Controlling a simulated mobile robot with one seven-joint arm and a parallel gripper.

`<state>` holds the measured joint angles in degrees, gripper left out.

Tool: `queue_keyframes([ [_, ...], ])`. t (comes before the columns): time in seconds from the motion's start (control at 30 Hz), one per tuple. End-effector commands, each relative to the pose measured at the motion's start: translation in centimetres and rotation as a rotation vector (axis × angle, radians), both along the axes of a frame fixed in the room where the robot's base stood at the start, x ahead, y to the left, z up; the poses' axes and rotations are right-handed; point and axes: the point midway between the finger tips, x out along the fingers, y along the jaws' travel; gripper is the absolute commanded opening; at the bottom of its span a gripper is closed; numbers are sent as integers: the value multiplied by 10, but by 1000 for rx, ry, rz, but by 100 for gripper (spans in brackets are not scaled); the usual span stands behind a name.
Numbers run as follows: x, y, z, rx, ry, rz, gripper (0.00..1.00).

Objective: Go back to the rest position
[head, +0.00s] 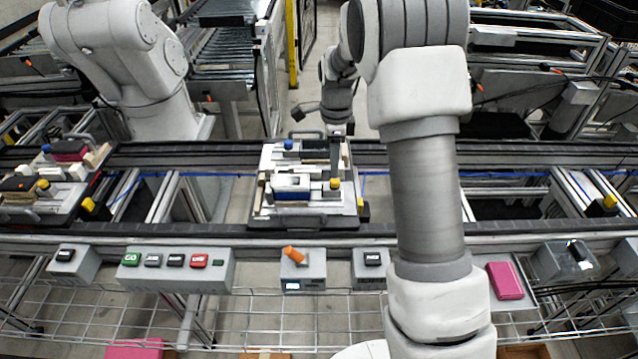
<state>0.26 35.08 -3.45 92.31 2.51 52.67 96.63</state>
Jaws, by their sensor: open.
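My arm rises in the right half of the head view and bends over at the top. My gripper (336,165) hangs from its far end, over the right part of the pallet fixture (310,222) on the conveyor. It is open. Its dark fingers point down close to a yellow knob (335,184); I cannot tell whether they touch it. The fixture carries a white and blue block (292,188), a blue knob (288,145) and pale strips. Part of its right back is hidden behind my gripper.
Another loaded pallet (40,205) stands on the conveyor at the left. A white robot arm (130,70) stands behind the conveyor. In front are a button box (175,270), an orange-handled switch box (297,270) and a pink block (505,281). The conveyor (520,155) right of my arm looks clear.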

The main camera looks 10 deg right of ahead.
Motion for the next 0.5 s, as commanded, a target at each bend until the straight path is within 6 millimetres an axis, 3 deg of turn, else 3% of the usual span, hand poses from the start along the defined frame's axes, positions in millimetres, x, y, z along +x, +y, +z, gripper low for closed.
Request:
queue_keyframes([
  [0.5,-2,0,4,0,-5,14,57],
])
